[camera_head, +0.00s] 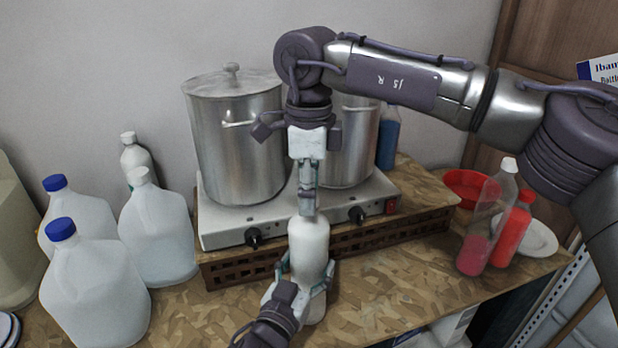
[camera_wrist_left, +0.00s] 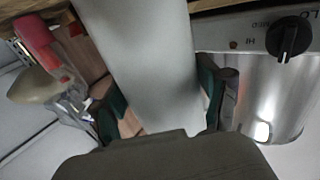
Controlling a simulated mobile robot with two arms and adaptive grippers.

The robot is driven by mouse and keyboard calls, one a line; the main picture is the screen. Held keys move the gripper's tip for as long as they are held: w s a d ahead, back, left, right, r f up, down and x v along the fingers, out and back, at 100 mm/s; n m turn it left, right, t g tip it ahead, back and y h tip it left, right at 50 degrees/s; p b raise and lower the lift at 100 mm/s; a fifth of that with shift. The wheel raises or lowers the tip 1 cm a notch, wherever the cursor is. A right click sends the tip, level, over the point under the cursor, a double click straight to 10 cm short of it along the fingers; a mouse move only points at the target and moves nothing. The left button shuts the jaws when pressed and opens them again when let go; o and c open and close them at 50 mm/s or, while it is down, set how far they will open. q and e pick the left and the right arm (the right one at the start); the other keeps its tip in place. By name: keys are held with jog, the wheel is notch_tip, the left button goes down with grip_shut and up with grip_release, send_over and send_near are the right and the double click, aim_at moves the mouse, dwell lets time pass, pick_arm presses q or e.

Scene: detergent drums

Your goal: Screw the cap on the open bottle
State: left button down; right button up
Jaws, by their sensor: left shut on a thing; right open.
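A white bottle (camera_head: 309,252) stands upright in front of the hot plate. My left gripper (camera_head: 303,277) is shut around its lower body. In the left wrist view the bottle (camera_wrist_left: 155,60) passes between the two green-padded fingers of my left gripper (camera_wrist_left: 158,98). My right gripper (camera_head: 308,205) points straight down from above, with its fingertips at the top of the bottle. It is open, though its fingers look close together from this side. The bottle's mouth is hidden behind the fingers, and I cannot make out a cap there.
A hot plate (camera_head: 225,222) with two steel pots (camera_head: 235,150) stands behind. Several jugs, one blue-capped (camera_head: 95,290), crowd the left. A clear bottle with pink liquid (camera_head: 473,250), a red bottle (camera_head: 510,236), a red bowl (camera_head: 462,186) and a white plate (camera_head: 540,237) are at right.

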grip_shut()
dwell(0.3)
jog(key=shift+o, duration=0.6)
grip_release()
notch_tip(320, 180, up, 12)
pick_arm(q)
grip_release()
